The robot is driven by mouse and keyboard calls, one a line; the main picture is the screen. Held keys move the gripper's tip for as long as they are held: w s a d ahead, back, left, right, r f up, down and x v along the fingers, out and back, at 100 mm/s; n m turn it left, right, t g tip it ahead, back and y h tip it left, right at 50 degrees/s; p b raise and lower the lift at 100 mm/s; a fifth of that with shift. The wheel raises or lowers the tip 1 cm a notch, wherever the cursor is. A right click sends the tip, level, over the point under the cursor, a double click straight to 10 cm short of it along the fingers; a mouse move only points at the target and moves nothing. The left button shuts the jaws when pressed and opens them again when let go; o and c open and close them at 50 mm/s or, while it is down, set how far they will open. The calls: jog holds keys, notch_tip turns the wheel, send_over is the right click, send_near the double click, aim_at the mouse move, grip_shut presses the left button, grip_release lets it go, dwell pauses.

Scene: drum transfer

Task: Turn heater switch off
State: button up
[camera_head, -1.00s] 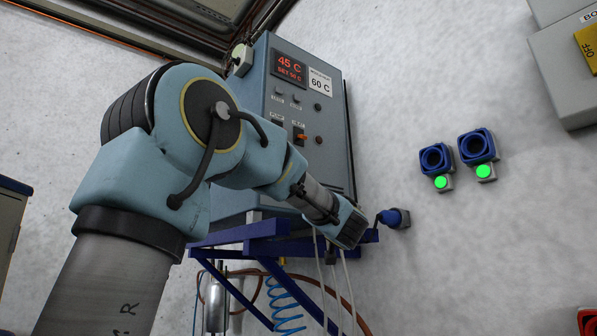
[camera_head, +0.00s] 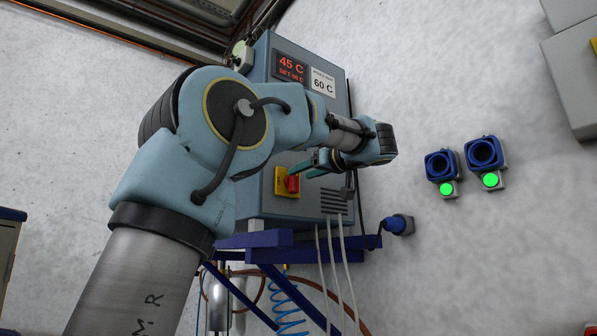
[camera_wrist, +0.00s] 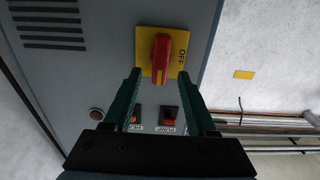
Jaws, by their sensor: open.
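The heater switch (camera_wrist: 137,114) is a small rocker with an orange lit part, partly behind the left finger in the wrist view. Beside it is the pump switch (camera_wrist: 169,116), dark with a red part. Both sit on the blue-grey control box (camera_head: 262,190); in the head view my arm hides them. My gripper (camera_wrist: 158,72) is open and empty, with green fingers apart in front of the panel. It also shows in the head view (camera_head: 300,171). In the wrist view its fingertips appear on either side of the red rotary knob (camera_wrist: 161,58); I see no clear contact.
The knob sits on a yellow plate (camera_wrist: 178,61) marked OFF. A red display (camera_head: 290,67) reads 45 C, with a 60 C label (camera_head: 322,83) beside it. Cables hang below the box, over a blue frame (camera_head: 290,247). Two blue sockets with green lights (camera_head: 486,154) are on the right wall.

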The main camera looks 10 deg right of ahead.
aim_at(297, 176)
jog(key=shift+x, duration=1.5)
grip_shut()
